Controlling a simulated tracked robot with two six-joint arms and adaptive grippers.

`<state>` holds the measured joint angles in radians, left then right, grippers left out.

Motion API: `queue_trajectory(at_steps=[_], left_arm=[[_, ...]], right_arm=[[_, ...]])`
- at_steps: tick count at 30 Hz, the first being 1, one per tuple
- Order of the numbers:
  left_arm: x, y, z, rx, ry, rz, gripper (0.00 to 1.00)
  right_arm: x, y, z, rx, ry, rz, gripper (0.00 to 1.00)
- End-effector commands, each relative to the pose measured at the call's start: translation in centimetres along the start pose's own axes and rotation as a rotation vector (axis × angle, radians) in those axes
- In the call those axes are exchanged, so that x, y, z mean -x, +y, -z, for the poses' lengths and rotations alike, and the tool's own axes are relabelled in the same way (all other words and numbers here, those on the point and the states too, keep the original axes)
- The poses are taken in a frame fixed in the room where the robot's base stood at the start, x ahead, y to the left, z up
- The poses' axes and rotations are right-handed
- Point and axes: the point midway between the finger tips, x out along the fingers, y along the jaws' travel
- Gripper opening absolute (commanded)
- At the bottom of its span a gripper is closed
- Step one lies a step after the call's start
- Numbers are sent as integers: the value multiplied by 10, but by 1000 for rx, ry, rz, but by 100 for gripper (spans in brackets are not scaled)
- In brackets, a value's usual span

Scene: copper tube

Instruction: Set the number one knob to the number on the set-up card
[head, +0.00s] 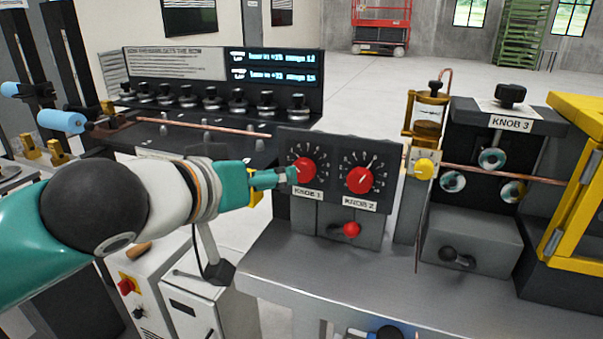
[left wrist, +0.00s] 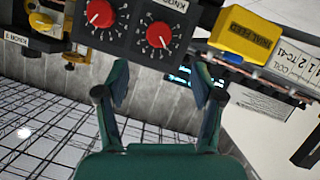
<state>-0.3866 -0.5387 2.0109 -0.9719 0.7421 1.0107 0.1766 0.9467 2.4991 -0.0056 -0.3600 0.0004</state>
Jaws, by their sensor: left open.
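The number one knob (head: 303,170) is a red dial on a dark panel, with the label KNOB 1 under it. It also shows in the left wrist view (left wrist: 160,35), upside down. Its white mark is too small to read against the numbers. The similar red knob 2 (head: 359,180) is to its right. My left gripper (head: 286,177) is at the left side of knob 1 in the head view. In the left wrist view my left gripper (left wrist: 162,82) is open, with nothing between its fingers; knob 1 lies ahead of them. I cannot identify the set-up card for certain.
A red-tipped lever (head: 351,229) sits below the dials. A copper tube (head: 205,127) runs behind the arm. A yellow box (left wrist: 243,35) is near the right finger in the left wrist view. A yellow frame (head: 575,190) stands at the right. The grey bench front (head: 330,275) is clear.

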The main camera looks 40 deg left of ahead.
Motion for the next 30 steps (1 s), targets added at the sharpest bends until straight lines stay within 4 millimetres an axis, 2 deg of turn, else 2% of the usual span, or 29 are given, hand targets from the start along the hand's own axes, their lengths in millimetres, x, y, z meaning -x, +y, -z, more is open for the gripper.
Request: queue_trajectory(at_steps=[1, 6, 15, 21, 30], left_arm=[[-13, -2, -2, 0, -5, 8, 67], [-51, 0, -1, -1, -6, 4, 67], [-106, 2, 0, -2, -3, -3, 67], [-122, 3, 0, -1, -1, -6, 67], [-124, 3, 0, -2, 0, -7, 67]], right_arm=[[-1, 0, 0, 0, 0, 0, 40], [1, 0, 0, 0, 0, 0, 40], [3, -1, 0, 0, 0, 0, 40], [4, -1, 0, 0, 1, 0, 40], [4, -1, 0, 0, 0, 0, 40]])
